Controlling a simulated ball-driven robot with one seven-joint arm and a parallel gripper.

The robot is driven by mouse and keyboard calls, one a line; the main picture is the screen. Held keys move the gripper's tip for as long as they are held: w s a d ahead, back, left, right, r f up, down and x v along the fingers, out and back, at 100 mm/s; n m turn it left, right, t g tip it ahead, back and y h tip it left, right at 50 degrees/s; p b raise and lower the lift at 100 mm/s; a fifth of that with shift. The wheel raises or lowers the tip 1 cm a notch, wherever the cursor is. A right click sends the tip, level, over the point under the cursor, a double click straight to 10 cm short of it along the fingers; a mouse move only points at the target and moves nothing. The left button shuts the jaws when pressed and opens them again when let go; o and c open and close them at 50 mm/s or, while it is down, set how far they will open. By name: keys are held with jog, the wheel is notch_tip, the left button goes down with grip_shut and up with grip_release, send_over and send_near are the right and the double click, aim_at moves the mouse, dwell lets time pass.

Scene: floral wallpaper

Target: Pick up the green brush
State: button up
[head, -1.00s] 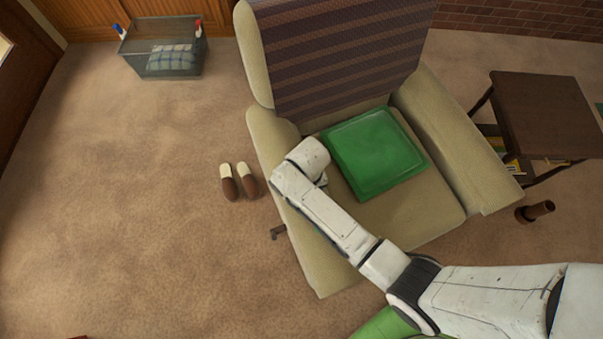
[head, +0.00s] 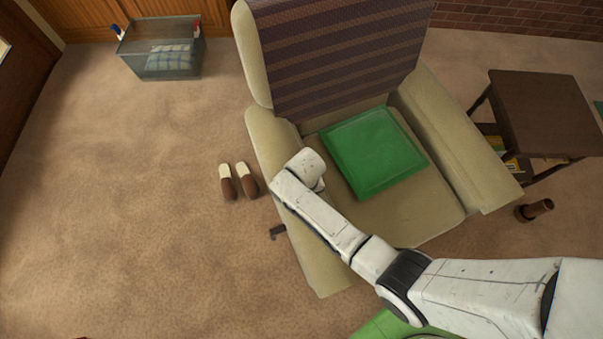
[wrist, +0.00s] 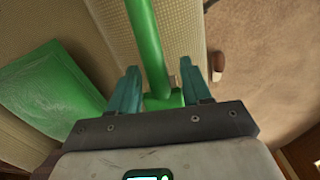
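The green brush (wrist: 149,45) shows in the wrist view as a long smooth green bar running up to the top edge, with a wider green part at its near end. My gripper (wrist: 162,88) has its two teal fingers on either side of that wider part, which fills the gap between them, so it looks shut on the brush. In the head view my gripper and the brush are hidden beneath my white arm, over the armchair's left armrest.
The beige armchair (head: 274,132) holds a green cushion (head: 374,152). Brown slippers (head: 238,182) lie left of it. A dark side table (head: 546,113) and a brown cylinder (head: 534,210) are on the right. A clear bin (head: 160,63) stands at the back left. The left carpet is open.

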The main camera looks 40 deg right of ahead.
jog(key=c, duration=0.4)
jog(key=shift+r, duration=0.5)
notch_tip(320, 180, up, 2)
jog(key=shift+r+p, duration=0.25)
jog(key=shift+p, duration=0.15)
jog(key=s+r, duration=0.1)
jog(key=r, duration=0.1)
jog(key=s+r, duration=0.1)
jog(key=s, duration=0.1)
jog(key=s+r, duration=0.2)
jog(key=shift+a+r+p, duration=0.35)
jog(key=shift+a, duration=0.05)
jog(key=s+r, duration=0.1)
jog(key=s, duration=0.2)
jog(key=s+a+r, duration=0.1)
jog(key=s, duration=0.2)
jog(key=s+r, duration=0.1)
jog(key=s, duration=0.1)
jog(key=shift+s+a+r+b, duration=0.3)
jog(key=shift+s+r, duration=0.1)
grip_shut()
